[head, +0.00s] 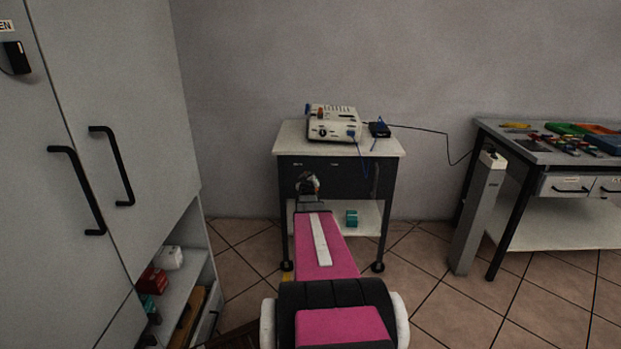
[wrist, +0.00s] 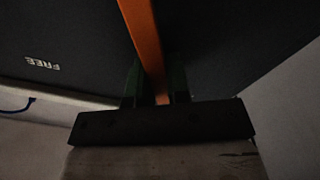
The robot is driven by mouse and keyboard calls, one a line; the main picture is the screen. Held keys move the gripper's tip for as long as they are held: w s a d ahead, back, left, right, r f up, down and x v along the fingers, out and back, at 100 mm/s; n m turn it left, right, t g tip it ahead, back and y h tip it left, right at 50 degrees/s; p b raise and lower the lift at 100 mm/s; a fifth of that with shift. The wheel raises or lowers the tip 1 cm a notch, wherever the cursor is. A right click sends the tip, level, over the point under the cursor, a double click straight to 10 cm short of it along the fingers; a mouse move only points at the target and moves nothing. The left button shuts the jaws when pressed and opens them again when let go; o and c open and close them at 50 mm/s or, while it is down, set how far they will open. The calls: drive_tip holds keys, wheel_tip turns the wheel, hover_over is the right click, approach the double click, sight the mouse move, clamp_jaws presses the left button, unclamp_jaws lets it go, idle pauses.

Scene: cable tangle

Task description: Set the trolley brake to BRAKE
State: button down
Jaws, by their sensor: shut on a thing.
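The trolley (head: 300,135) stands against the wall with a pale top and a dark front panel. My gripper (head: 308,184) is at the left part of that panel, at the end of my pink arm. In the wrist view my gripper (wrist: 155,88) has its two dark green fingers on either side of an orange brake lever (wrist: 142,35), shut on it. The word FREE (wrist: 42,63) shows upside down on the dark panel, left of the lever. The BRAKE marking is not readable. In the head view my gripper hides the lever.
A beige device (head: 335,122) and a small dark box (head: 380,129) sit on the trolley, with blue cables hanging down. A black cable (head: 440,132) runs to a grey post (head: 478,215) on the right. A workbench (head: 545,155) stands beyond it; cabinets (head: 100,120) stand left.

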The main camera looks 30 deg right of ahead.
drive_tip(key=shift+w+a+f+n, duration=0.1)
drive_tip(key=shift+a+f+n, duration=0.1)
drive_tip(key=shift+n, duration=0.2)
drive_tip(key=c, duration=1.1)
unclamp_jaws()
drive_tip(key=v, duration=1.1)
drive_tip(key=shift+w, duration=0.1)
